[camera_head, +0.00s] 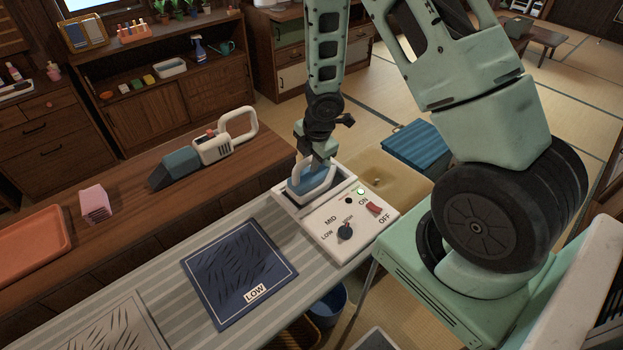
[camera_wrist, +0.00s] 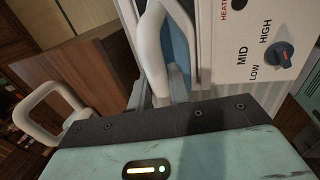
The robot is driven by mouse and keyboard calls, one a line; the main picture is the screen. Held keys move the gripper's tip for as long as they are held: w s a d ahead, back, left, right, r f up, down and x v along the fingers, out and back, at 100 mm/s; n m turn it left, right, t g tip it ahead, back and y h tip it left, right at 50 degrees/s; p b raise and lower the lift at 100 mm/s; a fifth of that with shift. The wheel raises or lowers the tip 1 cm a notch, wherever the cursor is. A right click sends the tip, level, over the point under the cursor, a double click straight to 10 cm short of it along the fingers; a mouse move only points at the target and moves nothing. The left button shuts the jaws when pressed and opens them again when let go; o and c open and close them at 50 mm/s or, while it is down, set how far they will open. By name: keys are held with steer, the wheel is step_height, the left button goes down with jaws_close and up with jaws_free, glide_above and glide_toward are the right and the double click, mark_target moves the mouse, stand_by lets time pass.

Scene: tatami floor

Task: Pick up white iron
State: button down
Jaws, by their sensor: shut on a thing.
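The white iron (camera_head: 299,187), with a blue body and a white loop handle, sits in the recess of a white control-panel stand at the end of the ironing board. My gripper (camera_head: 318,164) comes down from above and is shut on the iron's handle. In the wrist view the white handle (camera_wrist: 150,48) rises in front of my gripper (camera_wrist: 165,98), with the blue body behind it. The fingertips are mostly hidden, and I cannot tell whether the iron is clear of the stand.
The stand's panel (camera_head: 340,225) has a dial, a red switch and a lit green light. A dark blue cloth (camera_head: 240,272) marked LOW lies on the striped board (camera_head: 160,262).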

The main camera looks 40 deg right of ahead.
stand_by(0.3)
step_height(320, 180, up, 10)
steer(key=p, duration=0.7)
steer(key=c, duration=2)
jaws_free()
steer(key=shift+c, duration=0.2)
jaws_close()
